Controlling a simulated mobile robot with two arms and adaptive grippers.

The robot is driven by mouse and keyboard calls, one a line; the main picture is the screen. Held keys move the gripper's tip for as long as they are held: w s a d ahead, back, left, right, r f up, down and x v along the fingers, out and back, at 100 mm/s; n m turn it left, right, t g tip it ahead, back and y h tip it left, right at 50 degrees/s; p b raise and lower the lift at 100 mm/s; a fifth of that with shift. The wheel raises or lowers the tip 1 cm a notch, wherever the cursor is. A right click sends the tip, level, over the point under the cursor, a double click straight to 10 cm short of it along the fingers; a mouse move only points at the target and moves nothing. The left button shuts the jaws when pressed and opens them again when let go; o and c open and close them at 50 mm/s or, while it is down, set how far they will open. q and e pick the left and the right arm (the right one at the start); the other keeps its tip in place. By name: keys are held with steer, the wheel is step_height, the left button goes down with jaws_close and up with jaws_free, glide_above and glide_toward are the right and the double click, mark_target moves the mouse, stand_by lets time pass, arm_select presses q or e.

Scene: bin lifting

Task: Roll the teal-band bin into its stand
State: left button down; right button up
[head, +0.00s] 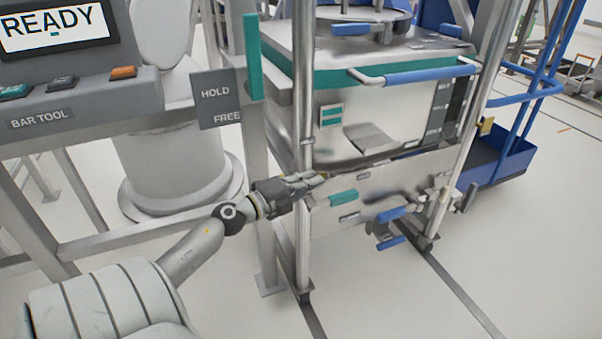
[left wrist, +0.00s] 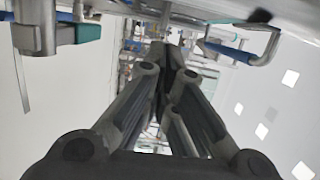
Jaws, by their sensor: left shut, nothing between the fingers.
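The teal-band bin (head: 400,114) is a metal bin with a teal band around its top and a blue bar handle (head: 415,75) on its front. It sits inside a metal frame stand (head: 303,110) with upright posts. A lower front panel (head: 375,190) carries a small teal tag and blue handles (head: 398,212). My left gripper (head: 318,178) is at the left end of that panel, next to the left post; whether it touches is unclear. Its fingers (left wrist: 168,58) are together and empty in the left wrist view. My right gripper is not in view.
A console with a READY screen (head: 55,28) and a BAR TOOL label stands at the left. A HOLD/FREE plate (head: 217,98) is beside a teal lever (head: 253,58). A blue cart (head: 505,160) stands at the right. The floor in front is clear.

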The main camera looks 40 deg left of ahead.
arm_select(q)
steer(key=a, duration=0.1)
steer(key=w+a+b, duration=0.1)
steer(key=shift+a, duration=0.35)
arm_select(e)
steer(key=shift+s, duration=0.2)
